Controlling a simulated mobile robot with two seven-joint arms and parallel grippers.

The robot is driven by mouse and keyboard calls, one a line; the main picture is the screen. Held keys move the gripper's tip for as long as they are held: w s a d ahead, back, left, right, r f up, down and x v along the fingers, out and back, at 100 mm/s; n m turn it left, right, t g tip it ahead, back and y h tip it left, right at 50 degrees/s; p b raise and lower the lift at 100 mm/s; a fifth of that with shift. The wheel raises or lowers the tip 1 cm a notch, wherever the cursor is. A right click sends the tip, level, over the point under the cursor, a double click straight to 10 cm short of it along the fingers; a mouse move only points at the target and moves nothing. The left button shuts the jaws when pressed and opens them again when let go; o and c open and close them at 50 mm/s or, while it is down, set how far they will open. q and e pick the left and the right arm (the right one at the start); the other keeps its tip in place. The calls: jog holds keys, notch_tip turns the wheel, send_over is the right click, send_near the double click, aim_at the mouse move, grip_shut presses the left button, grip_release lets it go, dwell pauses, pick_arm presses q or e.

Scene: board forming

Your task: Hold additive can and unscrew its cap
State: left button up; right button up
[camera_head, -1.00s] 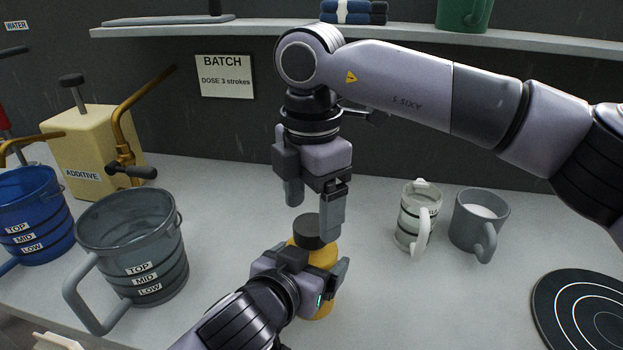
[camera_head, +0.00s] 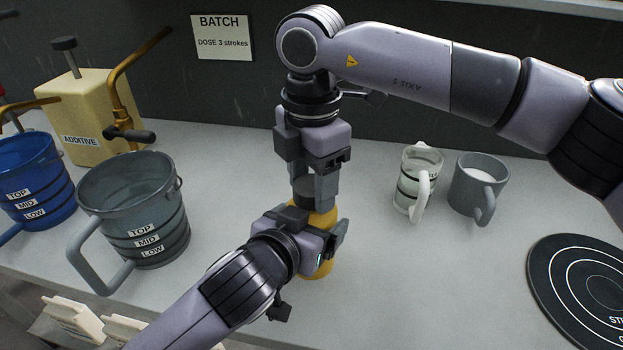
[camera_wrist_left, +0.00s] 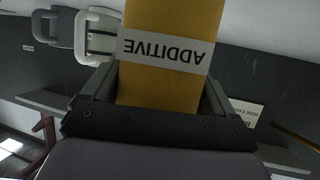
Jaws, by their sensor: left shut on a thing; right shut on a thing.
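The additive can (camera_head: 318,270) is yellow and stands upright near the middle of the counter. My left gripper (camera_head: 311,238) is shut around the can's body from the front left. In the left wrist view the can (camera_wrist_left: 170,85) sits between the two fingers, its ADDITIVE label facing the camera upside down. The dark cap (camera_head: 303,190) is on top of the can. My right gripper (camera_head: 313,188) points straight down from above and is shut on the cap, its fingers on either side. The fingers partly hide the cap, and the left gripper hides much of the can.
A grey bucket (camera_head: 150,240) and a blue bucket (camera_head: 35,180) stand left, before the cream ADDITIVE dispenser (camera_head: 90,115). A round black plate (camera_head: 560,285) lies at the far right. The counter around the can is clear.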

jog(key=n, duration=1.3)
jog(key=o, duration=1.1)
jog(key=shift+o, duration=0.2)
jog(key=shift+r, duration=0.1)
